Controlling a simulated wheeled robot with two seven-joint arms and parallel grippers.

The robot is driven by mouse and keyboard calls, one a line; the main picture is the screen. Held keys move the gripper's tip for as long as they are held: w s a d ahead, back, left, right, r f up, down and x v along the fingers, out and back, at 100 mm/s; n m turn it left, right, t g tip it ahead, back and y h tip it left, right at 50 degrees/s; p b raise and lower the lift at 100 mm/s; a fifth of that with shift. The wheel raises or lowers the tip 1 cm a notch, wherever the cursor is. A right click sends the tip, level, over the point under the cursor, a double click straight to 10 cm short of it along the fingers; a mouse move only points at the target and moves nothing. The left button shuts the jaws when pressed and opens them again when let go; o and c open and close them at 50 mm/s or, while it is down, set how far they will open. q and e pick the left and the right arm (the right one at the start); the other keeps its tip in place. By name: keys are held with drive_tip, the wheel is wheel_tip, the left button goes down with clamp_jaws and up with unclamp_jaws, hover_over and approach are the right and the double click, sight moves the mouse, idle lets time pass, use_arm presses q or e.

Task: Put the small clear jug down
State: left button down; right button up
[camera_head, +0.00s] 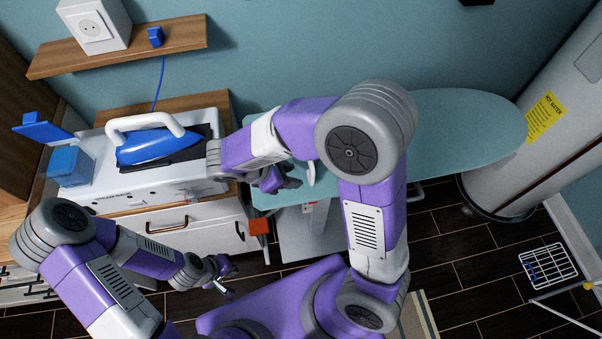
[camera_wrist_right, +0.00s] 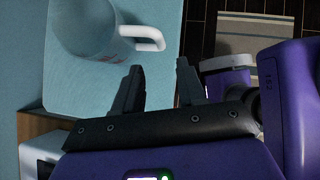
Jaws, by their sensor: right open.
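The small clear jug (camera_wrist_right: 88,28) stands on the light blue ironing board (camera_wrist_right: 70,90) near its edge in the right wrist view. Its white handle (camera_wrist_right: 145,38) points toward the board's edge. In the head view only the white handle (camera_head: 312,172) shows clearly; my right arm hides most of the jug. My right gripper (camera_wrist_right: 160,68) is open and empty, its fingers apart from the handle and just short of it. It also shows in the head view (camera_head: 282,183) at the board's left end. My left gripper (camera_head: 228,280) is open and empty, low in front of the white drawers.
A wooden shelf (camera_head: 120,57) is above. The ironing board's right part (camera_head: 470,120) is clear. A water heater (camera_head: 500,160) stands at right, with a white wire rack (camera_head: 548,264) on the floor.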

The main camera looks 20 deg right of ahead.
drive_tip(key=v, duration=0.4)
idle(0.5)
